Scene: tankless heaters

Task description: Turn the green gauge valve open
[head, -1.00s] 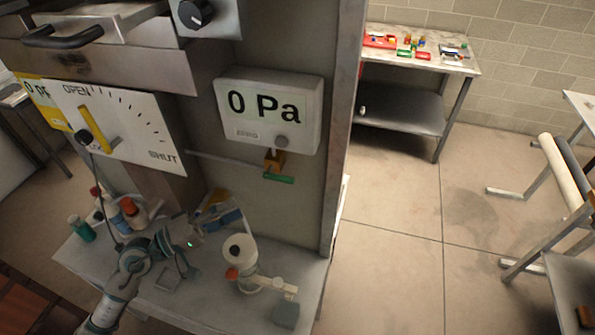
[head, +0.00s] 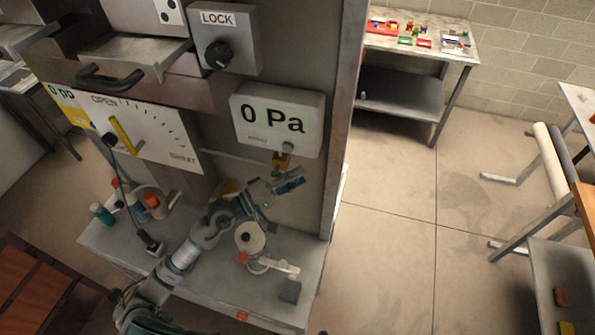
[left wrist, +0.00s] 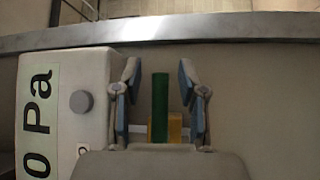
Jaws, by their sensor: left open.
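The valve's green handle (left wrist: 160,93) shows in the left wrist view, standing out from a brass body (left wrist: 166,129). In the head view the brass body (head: 281,160) sits below the white gauge box (head: 276,124), which reads 0 Pa; the handle there is mostly hidden by my gripper. My left gripper (head: 288,182) is at the valve. In the left wrist view its two blue-grey fingers (left wrist: 158,80) are open, one on each side of the handle, with gaps on both sides. The gauge box (left wrist: 88,100) is close to the left finger there. My right gripper is out of view.
A bench (head: 210,275) below holds a white round device (head: 250,238), a green bottle (head: 102,213) and other items. A LOCK knob box (head: 228,40) and an OPEN/SHUT dial panel (head: 150,140) are on the cabinet. Floor to the right (head: 385,240) is clear.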

